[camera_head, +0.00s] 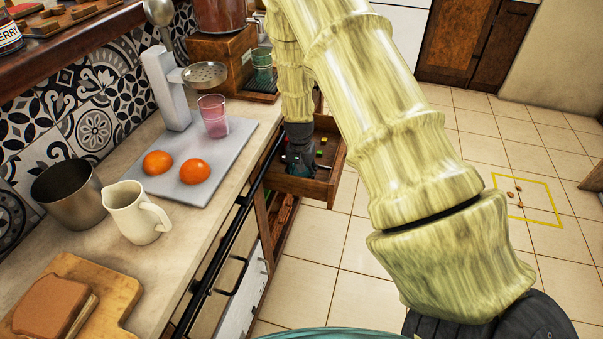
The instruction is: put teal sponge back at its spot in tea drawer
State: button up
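An open wooden drawer (318,188) sticks out below the counter, in the middle of the head view. My gripper (300,165) points down into the drawer, near its left side. The fingers are small and dark here, so I cannot tell whether they are open or shut. A bit of teal shows at the fingers, but I cannot tell whether it is the sponge or part of the gripper. Small green, red and yellow items lie in the drawer to the right of the gripper. My arm hides part of the drawer's back.
The counter holds a white jug (133,212), a metal cup (70,195), two oranges on a grey board (222,160), a pink glass (213,116) and bread on a wooden board (112,290). A yellow floor square (545,213) has small brown bits. The tiled floor beside the drawer is clear.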

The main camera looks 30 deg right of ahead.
aim_at(300, 174)
jog(key=shift+a, duration=0.15)
jog(key=o, duration=1)
jog(key=shift+f, duration=0.1)
jog(key=shift+s+a+r, duration=0.1)
jog(key=shift+r, duration=1.2)
jog(key=shift+s+a+r, duration=0.1)
jog(key=shift+s+r, duration=0.05)
jog(key=shift+r, duration=1.15)
jog(key=shift+s+a+r, duration=0.1)
jog(key=shift+r, duration=1.2)
